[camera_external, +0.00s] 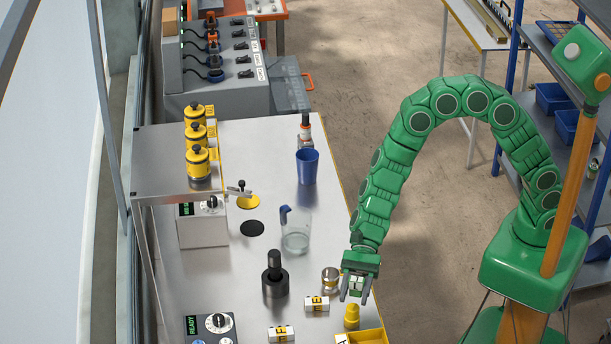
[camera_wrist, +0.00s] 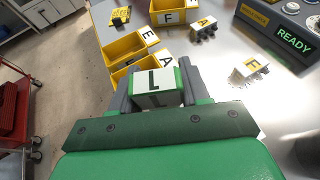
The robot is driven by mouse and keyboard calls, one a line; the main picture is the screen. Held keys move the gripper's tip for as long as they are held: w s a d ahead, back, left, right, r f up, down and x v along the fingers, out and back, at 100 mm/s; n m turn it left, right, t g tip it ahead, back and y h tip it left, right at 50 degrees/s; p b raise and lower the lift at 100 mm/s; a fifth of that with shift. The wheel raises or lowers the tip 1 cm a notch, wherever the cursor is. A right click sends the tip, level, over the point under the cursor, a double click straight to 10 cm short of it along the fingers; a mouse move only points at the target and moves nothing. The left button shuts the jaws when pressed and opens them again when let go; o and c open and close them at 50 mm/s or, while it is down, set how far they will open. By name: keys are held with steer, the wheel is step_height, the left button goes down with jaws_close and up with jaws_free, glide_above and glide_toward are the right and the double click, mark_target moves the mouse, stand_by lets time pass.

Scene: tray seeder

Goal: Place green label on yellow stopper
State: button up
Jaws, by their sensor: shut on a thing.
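My gripper (camera_external: 356,293) hangs near the front right edge of the bench. It is shut on the green label (camera_external: 356,284), a small white block with green sides. In the wrist view the green label (camera_wrist: 155,82) sits between the fingers of my gripper (camera_wrist: 155,92) and shows a dark letter on its face. The yellow stopper (camera_external: 351,316) appears to be the small upright yellow piece on the bench, just below my gripper in the external view, with a gap between them. I cannot make out the stopper in the wrist view.
Yellow bins (camera_external: 375,337) stand at the bench's front edge; they also show in the wrist view (camera_wrist: 122,47). White-and-yellow lettered blocks (camera_external: 317,304), a metal cup (camera_external: 330,280), a dark weight (camera_external: 275,281) and a glass beaker (camera_external: 296,238) stand nearby. A control box (camera_external: 211,326) is at front left.

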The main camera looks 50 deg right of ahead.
mark_target(352, 311)
steer(key=shift+w+a+f, duration=0.1)
steer(key=shift+a+f, duration=0.05)
steer(key=shift+f, duration=0.1)
steer(key=shift+a+f, duration=0.1)
steer(key=shift+f, duration=1.45)
steer(key=shift+f, duration=0.2)
steer(key=o, duration=1)
steer(key=shift+r, duration=0.1)
steer(key=shift+w+r, duration=0.1)
steer(key=shift+r, duration=0.1)
steer(key=v, duration=1.2)
